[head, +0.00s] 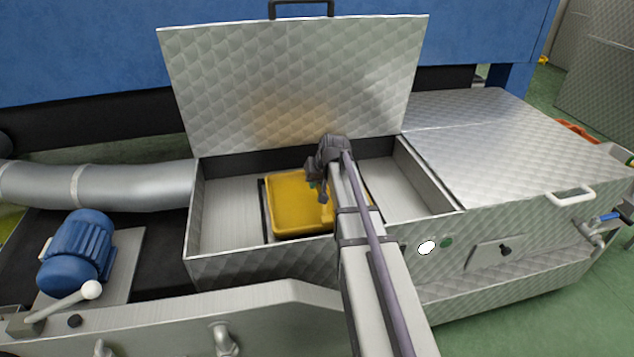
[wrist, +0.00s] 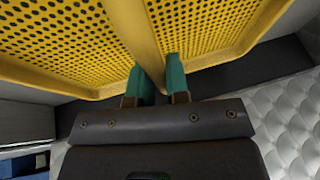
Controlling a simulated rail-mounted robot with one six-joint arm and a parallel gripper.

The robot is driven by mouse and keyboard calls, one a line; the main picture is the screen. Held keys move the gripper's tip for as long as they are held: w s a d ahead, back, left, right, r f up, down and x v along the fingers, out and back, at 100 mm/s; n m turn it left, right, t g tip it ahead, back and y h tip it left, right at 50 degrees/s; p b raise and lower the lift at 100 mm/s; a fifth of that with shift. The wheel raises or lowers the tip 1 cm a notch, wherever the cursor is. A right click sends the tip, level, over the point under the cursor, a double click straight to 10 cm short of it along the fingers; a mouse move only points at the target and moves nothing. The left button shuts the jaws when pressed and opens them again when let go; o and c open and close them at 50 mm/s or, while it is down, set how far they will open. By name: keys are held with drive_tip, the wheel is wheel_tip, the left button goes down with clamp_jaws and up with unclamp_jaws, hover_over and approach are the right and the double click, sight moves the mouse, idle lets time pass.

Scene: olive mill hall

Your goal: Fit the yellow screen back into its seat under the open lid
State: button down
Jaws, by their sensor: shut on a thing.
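The yellow screen (head: 288,203) is inside the open metal box, at the dark-edged seat (head: 264,212) in the box floor. In the wrist view the perforated yellow screen (wrist: 215,32) fills the upper part, with a solid bar across its middle. My gripper (wrist: 160,80) has its green fingers shut on that bar. In the head view my gripper (head: 323,190) is over the right part of the screen, and my arm hides its right side. I cannot tell whether the screen rests in the seat or is just above it. The lid (head: 290,85) stands open behind the box.
The box's front wall (head: 260,262) and side walls surround the screen. A closed metal cover with a white handle (head: 571,195) is at the right. A blue motor (head: 77,252) and a lever with a white knob (head: 91,290) are at the left.

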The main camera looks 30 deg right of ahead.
drive_tip(key=shift+f+b, duration=0.95)
drive_tip(key=shift+f, duration=0.1)
drive_tip(key=c, duration=1)
unclamp_jaws()
drive_tip(key=shift+c, duration=0.2)
drive_tip(key=p+v, duration=1)
drive_tip(key=shift+r, duration=0.45)
drive_tip(key=shift+s, duration=0.15)
